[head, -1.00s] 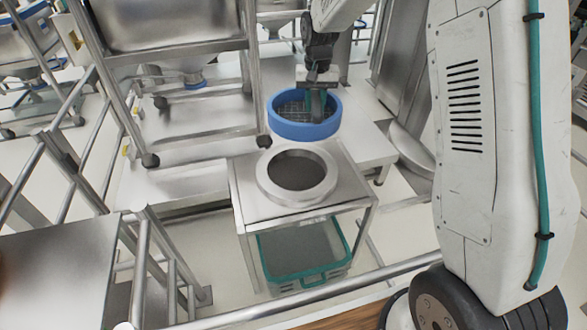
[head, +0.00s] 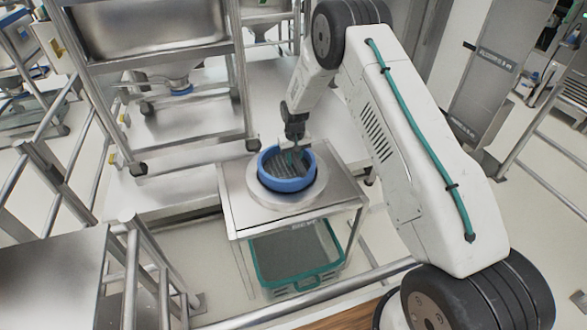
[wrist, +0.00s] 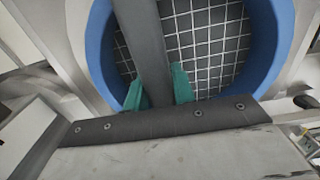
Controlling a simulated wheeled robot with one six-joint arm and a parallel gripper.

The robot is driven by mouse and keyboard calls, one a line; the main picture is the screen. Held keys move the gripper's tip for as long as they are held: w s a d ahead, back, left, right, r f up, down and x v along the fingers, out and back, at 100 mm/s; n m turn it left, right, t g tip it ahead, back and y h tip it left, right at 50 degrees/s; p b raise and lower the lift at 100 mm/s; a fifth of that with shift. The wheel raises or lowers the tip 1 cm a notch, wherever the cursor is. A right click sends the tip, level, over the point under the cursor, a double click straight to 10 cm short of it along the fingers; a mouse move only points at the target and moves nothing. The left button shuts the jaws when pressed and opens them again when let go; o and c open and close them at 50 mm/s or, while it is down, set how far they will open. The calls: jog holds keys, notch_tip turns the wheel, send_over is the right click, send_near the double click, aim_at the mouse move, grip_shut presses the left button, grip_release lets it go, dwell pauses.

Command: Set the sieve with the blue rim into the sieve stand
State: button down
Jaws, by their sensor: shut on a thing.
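The sieve with the blue rim (head: 287,184) is at the stand's round opening in the head view, appearing slightly tilted. The sieve stand is a steel table with a pale raised ring (head: 318,190) around that opening. My gripper (head: 291,155) is above the sieve, its teal fingers shut on the grey bar (wrist: 147,45) that crosses the sieve. In the wrist view the blue rim (wrist: 274,45) curves around a wire mesh (wrist: 205,45). The sieve covers most of the opening, so I cannot tell whether it is seated or just above the ring.
A teal-rimmed bin (head: 297,255) sits beneath the stand. A wheeled steel frame (head: 190,150) stands behind on the left. Metal railings (head: 300,298) run in front and at left, beside a steel table (head: 50,280). Open floor (head: 520,190) shows at right.

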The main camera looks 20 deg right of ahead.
jog(key=shift+f, duration=2.05)
jog(key=shift+f, duration=0.15)
jog(key=c, duration=1.2)
grip_release()
jog(key=shift+o, duration=0.2)
notch_tip(320, 180, up, 12)
jog(key=shift+r, duration=0.25)
